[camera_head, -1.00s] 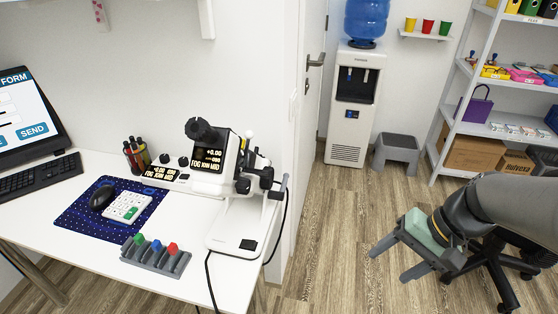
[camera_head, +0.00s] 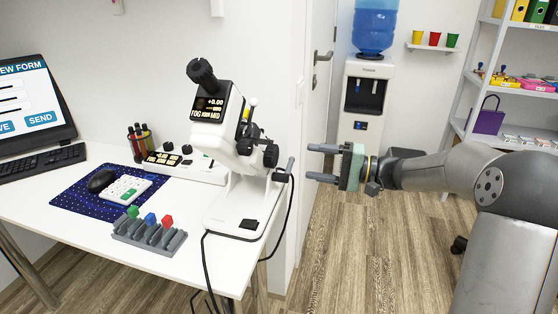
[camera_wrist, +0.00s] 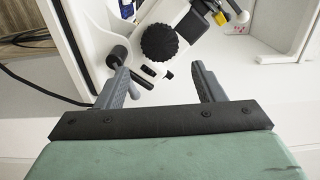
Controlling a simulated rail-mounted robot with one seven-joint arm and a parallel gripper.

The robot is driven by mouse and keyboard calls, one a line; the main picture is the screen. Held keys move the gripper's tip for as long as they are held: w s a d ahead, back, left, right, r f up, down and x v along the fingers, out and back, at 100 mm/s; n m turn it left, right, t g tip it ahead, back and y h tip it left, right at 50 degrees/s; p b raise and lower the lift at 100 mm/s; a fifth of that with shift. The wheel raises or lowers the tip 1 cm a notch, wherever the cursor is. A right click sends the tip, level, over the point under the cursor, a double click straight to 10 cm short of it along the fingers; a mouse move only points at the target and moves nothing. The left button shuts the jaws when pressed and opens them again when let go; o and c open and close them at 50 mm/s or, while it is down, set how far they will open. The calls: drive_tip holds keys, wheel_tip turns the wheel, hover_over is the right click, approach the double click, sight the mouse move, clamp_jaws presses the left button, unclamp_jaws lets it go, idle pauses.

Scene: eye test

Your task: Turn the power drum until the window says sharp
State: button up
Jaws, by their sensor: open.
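The white eye-test instrument (camera_head: 237,180) stands on the right end of the desk. Its display window (camera_head: 208,109) shows "+0.00" and a line that looks like "FOG JOIN MID". A black ridged knob (camera_head: 201,72) sits on top, and smaller black knobs (camera_head: 270,155) are on its right side. I cannot tell for certain which is the power drum. A round black ridged knob (camera_wrist: 159,42) shows in the wrist view, ahead of my fingers. My gripper (camera_head: 322,163) is open and empty, right of the instrument and apart from it, its fingers pointing left.
A control box (camera_head: 180,163), pen cup (camera_head: 141,140), mouse mat (camera_head: 70,205) and grey rack with coloured pegs (camera_head: 150,236) are left of the instrument. Black cables (camera_head: 289,225) hang at the desk's right edge. The door (camera_head: 318,90) and water cooler (camera_head: 366,95) stand behind.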

sight(276, 157)
drive_tip(key=x, duration=0.9)
drive_tip(key=shift+a+b, duration=0.3)
drive_tip(key=shift+b, duration=0.05)
drive_tip(key=c, duration=0.7)
